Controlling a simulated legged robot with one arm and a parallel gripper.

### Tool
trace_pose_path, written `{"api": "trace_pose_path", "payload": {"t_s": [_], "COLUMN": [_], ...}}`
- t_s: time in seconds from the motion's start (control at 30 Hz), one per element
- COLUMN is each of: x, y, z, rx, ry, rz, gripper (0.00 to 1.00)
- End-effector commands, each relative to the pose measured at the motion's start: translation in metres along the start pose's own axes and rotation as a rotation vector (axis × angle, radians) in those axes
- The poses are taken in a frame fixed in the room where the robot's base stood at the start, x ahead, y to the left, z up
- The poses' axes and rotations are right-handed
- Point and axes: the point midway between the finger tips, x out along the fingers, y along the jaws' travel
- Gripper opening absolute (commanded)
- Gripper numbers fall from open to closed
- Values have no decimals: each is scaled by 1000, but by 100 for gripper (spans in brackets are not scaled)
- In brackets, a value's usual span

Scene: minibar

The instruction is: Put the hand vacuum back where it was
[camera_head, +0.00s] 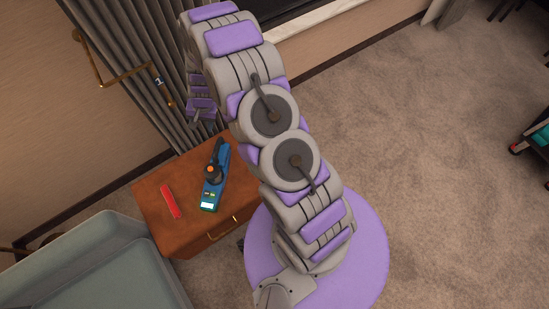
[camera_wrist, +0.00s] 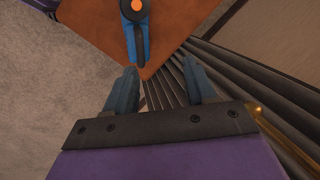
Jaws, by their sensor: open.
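In the wrist view the hand vacuum (camera_wrist: 142,45) shows at the top, partly cut off by the frame, on the nightstand top (camera_wrist: 95,25). My gripper (camera_wrist: 160,80) is open and empty, with its two fingers apart. The vacuum's near end lies just beyond the gap between the fingertips; whether they touch it I cannot tell. In the head view my arm rises in front, and the fingers are hard to make out near the curtain.
A red object (camera_head: 170,201) lies left of the vacuum on the nightstand. Carpet (camera_head: 430,150) is clear at right, with a cart (camera_head: 535,140) at the edge.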

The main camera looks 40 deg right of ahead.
Motion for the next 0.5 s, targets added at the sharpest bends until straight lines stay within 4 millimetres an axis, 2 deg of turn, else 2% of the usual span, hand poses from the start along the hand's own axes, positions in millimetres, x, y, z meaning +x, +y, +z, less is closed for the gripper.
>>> {"api": "trace_pose_path", "payload": {"t_s": [0.03, 0.2, 0.37, 0.5], "x": [-22, -85, -140, -183], "y": [-7, -17, -16, -6], "z": [8, 38, 72, 104], "rx": [-29, -128, -213, -286], "ry": [-6, -38, -64, -84], "rz": [-7, -9, 2, 24], "gripper": [55, 55, 55, 55]}}
